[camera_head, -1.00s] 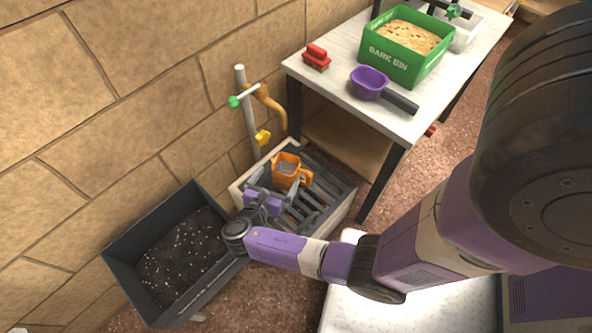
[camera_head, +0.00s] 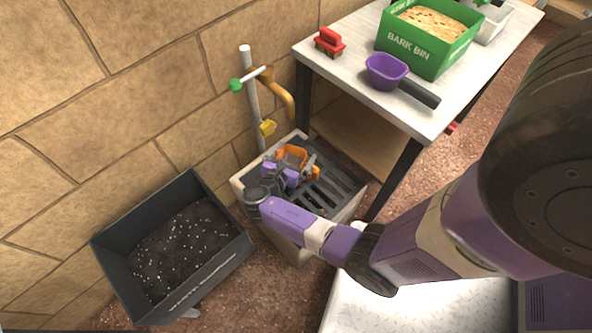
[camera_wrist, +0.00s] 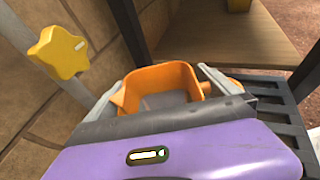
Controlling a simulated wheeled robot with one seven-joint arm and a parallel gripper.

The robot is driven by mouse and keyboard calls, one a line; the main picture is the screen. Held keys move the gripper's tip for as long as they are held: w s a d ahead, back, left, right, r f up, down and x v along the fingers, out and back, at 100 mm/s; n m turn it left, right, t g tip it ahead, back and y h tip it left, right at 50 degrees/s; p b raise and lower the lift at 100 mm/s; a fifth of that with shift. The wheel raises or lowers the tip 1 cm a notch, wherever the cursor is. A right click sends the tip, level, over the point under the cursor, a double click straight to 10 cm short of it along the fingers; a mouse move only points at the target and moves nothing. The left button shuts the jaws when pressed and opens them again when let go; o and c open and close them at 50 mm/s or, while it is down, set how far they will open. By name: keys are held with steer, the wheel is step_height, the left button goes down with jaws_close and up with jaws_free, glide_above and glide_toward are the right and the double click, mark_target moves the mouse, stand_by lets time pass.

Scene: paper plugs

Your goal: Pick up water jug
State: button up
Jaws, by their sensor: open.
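The water jug is an orange, square-mouthed jug (camera_head: 293,153) standing on the dark slatted grate of the sink below the tap. In the wrist view the jug (camera_wrist: 160,77) lies straight ahead, with grey content inside. My gripper (camera_head: 294,165) is open at the jug, and its body hides the jug's lower part in the head view. In the wrist view my gripper's two grey fingers (camera_wrist: 165,92) reach along the left and right sides of the jug. Whether they touch it I cannot tell.
The slatted sink (camera_head: 340,190) stands against the stone wall. A standpipe (camera_head: 252,100) with a yellow knob (camera_wrist: 57,52) rises behind it. A dark soil bin (camera_head: 238,250) is to the left. A table (camera_head: 350,70) with a green bark bin (camera_head: 425,50) and purple scoop (camera_head: 386,72) stands right.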

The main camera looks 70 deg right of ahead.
steer(key=shift+d, duration=0.15)
steer(key=c, duration=1.6)
steer(key=shift+r, duration=0.1)
